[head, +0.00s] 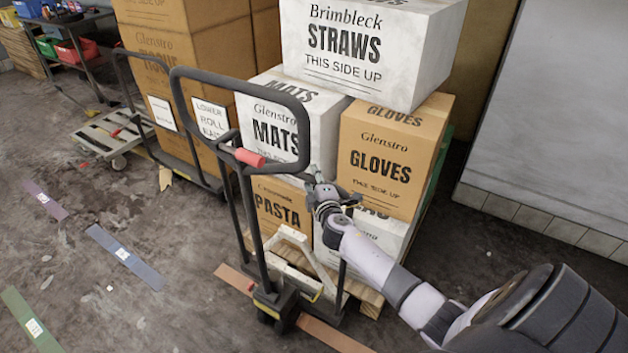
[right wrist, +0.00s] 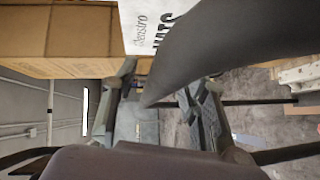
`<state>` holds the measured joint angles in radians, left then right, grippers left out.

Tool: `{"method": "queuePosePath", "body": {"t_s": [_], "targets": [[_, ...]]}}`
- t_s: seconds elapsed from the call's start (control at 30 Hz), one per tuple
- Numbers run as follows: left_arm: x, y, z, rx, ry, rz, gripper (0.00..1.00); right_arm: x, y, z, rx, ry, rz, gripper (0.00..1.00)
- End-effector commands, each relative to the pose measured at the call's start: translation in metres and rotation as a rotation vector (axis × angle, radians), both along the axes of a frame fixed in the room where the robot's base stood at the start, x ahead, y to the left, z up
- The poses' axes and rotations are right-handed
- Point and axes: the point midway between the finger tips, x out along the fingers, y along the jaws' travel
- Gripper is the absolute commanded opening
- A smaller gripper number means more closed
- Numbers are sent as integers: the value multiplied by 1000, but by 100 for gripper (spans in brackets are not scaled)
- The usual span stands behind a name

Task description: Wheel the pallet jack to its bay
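The pallet jack (head: 258,230) stands upright in the head view's middle, with a black looped handle, a red grip (head: 249,157) and a dark wheeled base. My right gripper (head: 318,180) is at the lower right side of the handle loop. In the right wrist view its fingers (right wrist: 160,108) are spread apart. A dark bar, apparently the handle, crosses close to the camera and reaches between them; I cannot tell whether they touch it. My left gripper is out of view. Floor strips show: purple (head: 45,199), blue (head: 124,256), green (head: 34,325) and orange (head: 335,336), the last beside the jack's base.
Stacked cartons, including a straws box (head: 365,50) and a gloves box (head: 390,160), stand right behind the jack on a wooden pallet (head: 370,301).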

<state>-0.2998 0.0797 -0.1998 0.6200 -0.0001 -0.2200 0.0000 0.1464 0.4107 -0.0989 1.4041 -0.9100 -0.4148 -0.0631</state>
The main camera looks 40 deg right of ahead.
Motion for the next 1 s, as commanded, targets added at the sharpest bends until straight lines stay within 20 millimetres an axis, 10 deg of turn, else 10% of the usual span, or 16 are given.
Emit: {"method": "queuePosePath", "body": {"t_s": [0.57, 1.0], "targets": [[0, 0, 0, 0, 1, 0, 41, 0, 0, 0, 0, 1, 0, 1], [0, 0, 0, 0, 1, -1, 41, 0, 0, 0, 1, 1, 0, 0]]}}
